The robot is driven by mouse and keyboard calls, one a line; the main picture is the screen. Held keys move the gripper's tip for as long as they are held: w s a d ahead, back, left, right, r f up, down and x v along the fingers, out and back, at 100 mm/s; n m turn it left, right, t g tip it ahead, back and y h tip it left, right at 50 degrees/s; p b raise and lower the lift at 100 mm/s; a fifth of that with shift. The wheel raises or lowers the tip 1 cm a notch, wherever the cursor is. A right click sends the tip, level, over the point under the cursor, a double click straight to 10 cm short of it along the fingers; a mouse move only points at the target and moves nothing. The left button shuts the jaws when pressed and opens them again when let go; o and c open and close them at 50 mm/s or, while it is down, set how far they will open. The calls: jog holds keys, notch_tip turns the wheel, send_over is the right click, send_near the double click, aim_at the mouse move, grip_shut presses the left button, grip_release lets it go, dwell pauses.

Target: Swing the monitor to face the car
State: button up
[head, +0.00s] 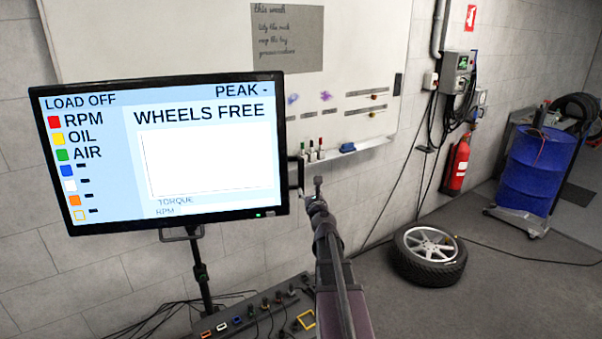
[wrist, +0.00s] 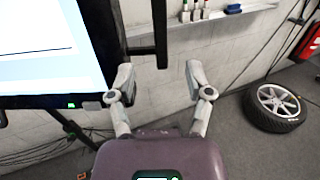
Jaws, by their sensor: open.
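The monitor (head: 165,155) stands on a pole stand at the left in the head view, its lit screen facing me and reading "WHEELS FREE". Its right part also fills the upper left of the wrist view (wrist: 45,50). A dark vertical handle (wrist: 160,30) sticks out from its right edge and is partly seen in the head view (head: 300,173). My gripper (wrist: 158,74) is open, right of the monitor. In the wrist view the handle's lower end shows between the two fingertips, with gaps on both sides. I cannot tell how deep it sits between them. The car is not in view.
A control panel (head: 255,315) with knobs and cables sits below the monitor. A whiteboard (head: 190,40) hangs on the wall behind.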

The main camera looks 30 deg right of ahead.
aim_at(301, 174)
jog(key=shift+w, duration=0.15)
jog(key=x, duration=1.3)
jog(key=shift+w+d, duration=0.15)
jog(key=shift+w, duration=0.1)
grip_shut()
jog(key=shift+w, duration=0.1)
